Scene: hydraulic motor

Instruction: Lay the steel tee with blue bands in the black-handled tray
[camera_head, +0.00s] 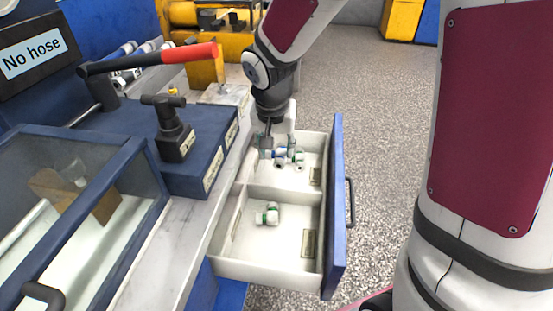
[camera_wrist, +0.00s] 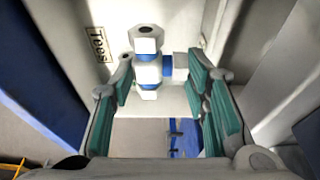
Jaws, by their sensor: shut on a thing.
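A steel tee with blue bands (camera_wrist: 148,68) shows in the wrist view between the teal finger pads of my gripper (camera_wrist: 160,90), which is shut on it. In the head view my gripper (camera_head: 269,143) points down into the far compartment of a pulled-out white drawer (camera_head: 267,192), with a blue front and black handle (camera_head: 350,202). A blue-banded fitting (camera_head: 280,158) shows beside the fingers there. Whether the tee touches the drawer floor is unclear. I cannot tell whether this drawer is the tray meant.
A glass-topped blue case (camera_head: 85,200), also with a black handle, and a red-tipped lever (camera_head: 190,54) stand left.

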